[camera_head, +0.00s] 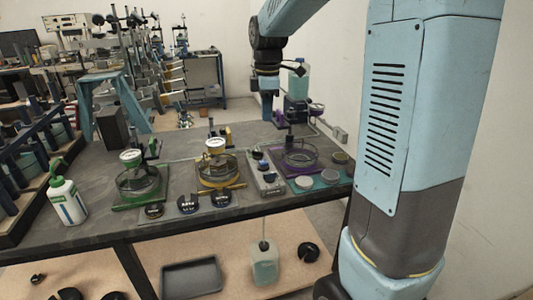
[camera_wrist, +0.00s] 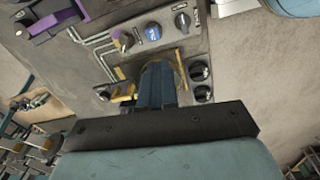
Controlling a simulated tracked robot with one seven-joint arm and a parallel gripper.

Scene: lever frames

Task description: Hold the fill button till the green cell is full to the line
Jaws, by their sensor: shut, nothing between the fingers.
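The green cell (camera_head: 140,183) is a clear round dish on a green base at the left of the bench; its level and line are too small to read. A grey control box (camera_head: 266,182) stands between the yellow and purple cells. In the wrist view the box (camera_wrist: 150,40) carries a blue button (camera_wrist: 153,31) with white lettering, a dark knob and a greenish knob; I cannot tell which is the fill button. My gripper (camera_head: 267,112) is shut and empty above the back of the bench. Its blue fingers (camera_wrist: 158,72) point towards the box, apart from the blue button.
The yellow cell (camera_head: 219,171) and purple cell (camera_head: 298,156) stand right of the green one. A white bottle (camera_head: 67,201) stands at the left. A grey tray (camera_head: 190,278) and a jug (camera_head: 263,266) are on the lower shelf.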

